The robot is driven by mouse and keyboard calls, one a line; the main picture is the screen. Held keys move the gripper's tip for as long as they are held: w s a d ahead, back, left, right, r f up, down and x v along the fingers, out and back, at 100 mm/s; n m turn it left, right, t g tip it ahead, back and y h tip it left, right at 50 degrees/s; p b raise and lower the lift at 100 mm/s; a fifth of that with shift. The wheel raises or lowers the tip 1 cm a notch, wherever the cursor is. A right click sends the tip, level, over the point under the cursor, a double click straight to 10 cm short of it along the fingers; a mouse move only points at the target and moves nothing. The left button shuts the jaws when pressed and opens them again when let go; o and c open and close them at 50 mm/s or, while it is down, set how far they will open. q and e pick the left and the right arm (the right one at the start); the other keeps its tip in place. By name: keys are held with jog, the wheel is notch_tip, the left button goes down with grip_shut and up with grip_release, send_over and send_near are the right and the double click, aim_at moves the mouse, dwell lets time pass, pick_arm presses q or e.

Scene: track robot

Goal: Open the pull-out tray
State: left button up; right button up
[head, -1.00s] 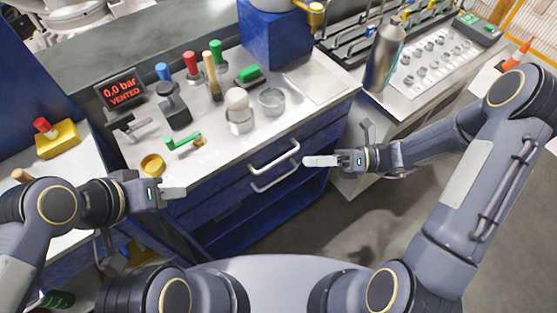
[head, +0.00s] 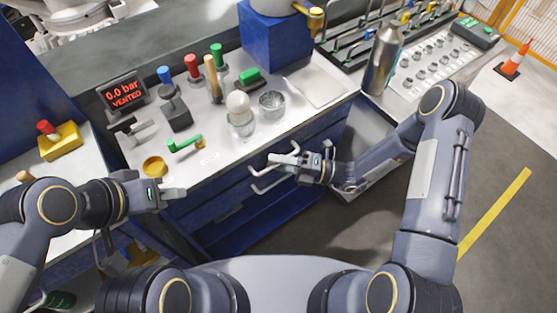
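The upper handle (head: 289,148) is partly hidden behind my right gripper. I cannot tell which handle belongs to the pull-out tray, and no drawer front visibly stands out. My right gripper (head: 281,159) is at the upper handle, fingers pointing left; contact and finger opening cannot be made out. My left gripper (head: 174,193) is near the bench's front left edge, away from the handles, its finger opening unclear.
A steel bottle (head: 382,60) stands at the right.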

jog(key=shift+c, duration=0.4)
grip_shut()
